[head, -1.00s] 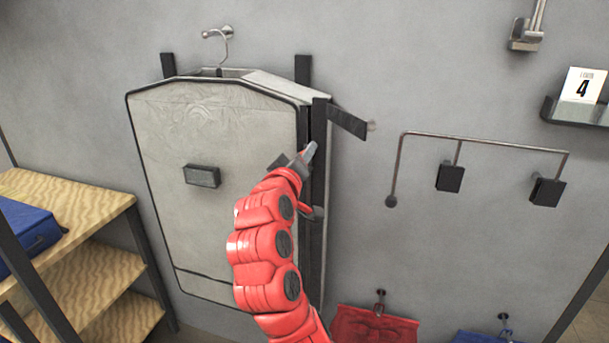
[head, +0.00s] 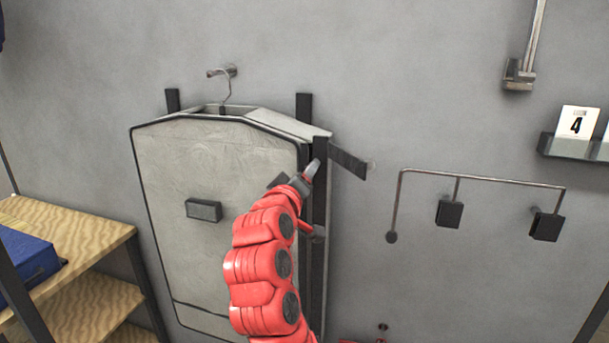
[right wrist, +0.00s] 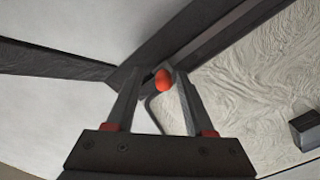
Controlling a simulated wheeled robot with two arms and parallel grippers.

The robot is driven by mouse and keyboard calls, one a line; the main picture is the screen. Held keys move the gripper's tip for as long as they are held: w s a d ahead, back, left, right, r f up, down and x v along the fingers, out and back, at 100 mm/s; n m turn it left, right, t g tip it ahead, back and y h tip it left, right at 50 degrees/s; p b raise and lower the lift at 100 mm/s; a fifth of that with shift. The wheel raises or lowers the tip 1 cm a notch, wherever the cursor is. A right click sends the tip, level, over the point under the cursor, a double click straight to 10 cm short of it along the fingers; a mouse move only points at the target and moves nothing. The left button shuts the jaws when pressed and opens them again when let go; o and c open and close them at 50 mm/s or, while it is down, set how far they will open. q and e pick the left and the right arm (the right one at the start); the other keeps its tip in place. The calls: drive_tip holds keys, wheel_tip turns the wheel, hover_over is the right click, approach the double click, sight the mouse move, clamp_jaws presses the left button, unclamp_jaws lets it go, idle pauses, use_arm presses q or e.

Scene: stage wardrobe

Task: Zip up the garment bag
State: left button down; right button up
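The pale grey garment bag (head: 240,165) with black edging hangs on the wall from a hanger. A dark strip (head: 320,260) runs down its right side. My right gripper (head: 310,172) is at the upper part of that side. In the right wrist view my right gripper (right wrist: 158,75) has its fingers apart. A small orange-red knob (right wrist: 162,80), perhaps the zip pull, shows between the fingertips, nearer the right finger; I cannot tell whether it touches. The bag's textured face (right wrist: 245,90) lies to the right there. The zip is not clearly visible. My left gripper is out of view.
A wooden shelf unit (head: 90,235) with a blue folded item (head: 28,262) stands at the left. A metal rail (head: 485,181) with black blocks is on the wall right of the bag. A ledge with a number 4 card (head: 577,123) is at far right.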

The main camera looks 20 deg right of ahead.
drive_tip(key=b+v, duration=0.2)
drive_tip(key=v, duration=1.5)
drive_tip(key=shift+s, duration=0.2)
drive_tip(key=shift+a+f, duration=0.1)
